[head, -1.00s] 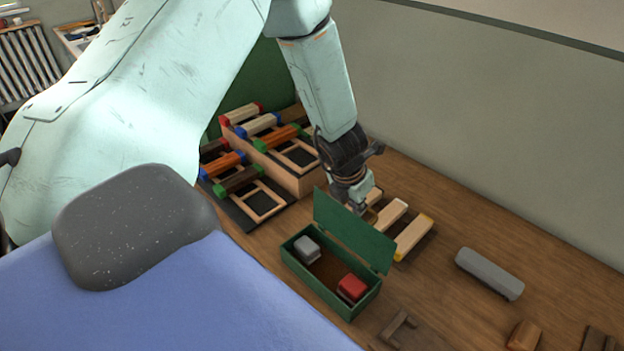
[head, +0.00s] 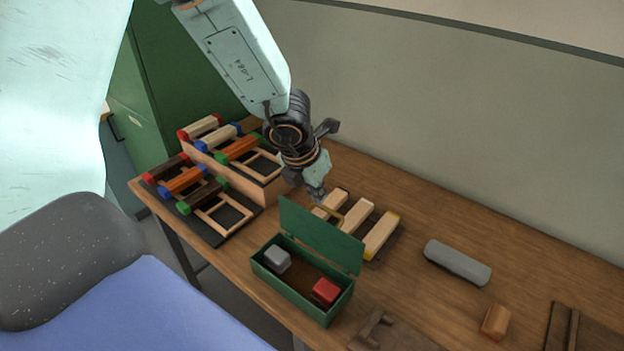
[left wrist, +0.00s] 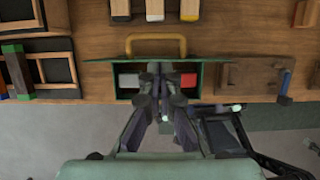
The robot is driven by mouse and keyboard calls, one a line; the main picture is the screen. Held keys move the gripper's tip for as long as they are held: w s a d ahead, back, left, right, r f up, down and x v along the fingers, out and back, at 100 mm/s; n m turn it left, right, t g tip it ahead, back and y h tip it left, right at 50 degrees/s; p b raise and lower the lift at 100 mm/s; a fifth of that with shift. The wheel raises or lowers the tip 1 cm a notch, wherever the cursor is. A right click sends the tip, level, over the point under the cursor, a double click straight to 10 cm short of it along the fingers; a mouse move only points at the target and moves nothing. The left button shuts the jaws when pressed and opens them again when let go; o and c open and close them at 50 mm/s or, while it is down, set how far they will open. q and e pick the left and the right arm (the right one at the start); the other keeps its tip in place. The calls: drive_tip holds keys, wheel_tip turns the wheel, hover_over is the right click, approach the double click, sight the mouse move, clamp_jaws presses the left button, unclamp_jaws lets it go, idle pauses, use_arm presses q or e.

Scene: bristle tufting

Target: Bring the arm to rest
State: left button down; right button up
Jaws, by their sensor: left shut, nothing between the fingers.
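My left gripper (head: 318,194) hangs over the table, just behind the raised lid of the green box in the head view. In the left wrist view its fingers (left wrist: 165,68) are together and hold nothing, and they overlap the middle of the green box. My right gripper is in neither view. The green box (head: 290,292) stands open near the table's front edge, with a grey block (head: 277,258) at its left and a red block (head: 326,291) at its right.
A stepped rack (head: 266,193) with several coloured-end rollers stands at the left. Pale wooden blocks (head: 358,217) lie behind the box. A grey rounded bar (head: 458,262) and an orange-brown block (head: 496,321) lie to the right. Table (head: 420,300) between them is bare.

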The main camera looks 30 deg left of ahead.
use_arm(q)
drive_tip(key=s+a+f+m+g+y+b, duration=0.1)
drive_tip(key=s+f+m+g+y+b, duration=0.1)
drive_tip(key=s+f+m+b, duration=0.6)
drive_tip(key=s+a+f+m+g+y+b, duration=0.1)
drive_tip(key=s+f+m+y+b, duration=0.15)
drive_tip(key=s+f+m, duration=0.8)
drive_tip(key=s+d+f+m+h+b, duration=0.1)
drive_tip(key=s+d+f+m+b, duration=0.2)
drive_tip(key=s+f+m, duration=0.1)
drive_tip(key=s+d+f+m+h+b, duration=0.1)
drive_tip(key=s+d+f+m+b, duration=0.2)
drive_tip(key=f+m, duration=0.4)
drive_tip(key=s+d+f+m+g+h+b, duration=0.1)
drive_tip(key=s+d+f+m+h+b, duration=0.1)
drive_tip(key=s+f+m, duration=0.3)
wheel_tip(320, 180, down, 3)
drive_tip(key=shift+d+f+b, duration=0.1)
drive_tip(key=shift+d+b, duration=0.35)
drive_tip(key=shift+d, duration=0.1)
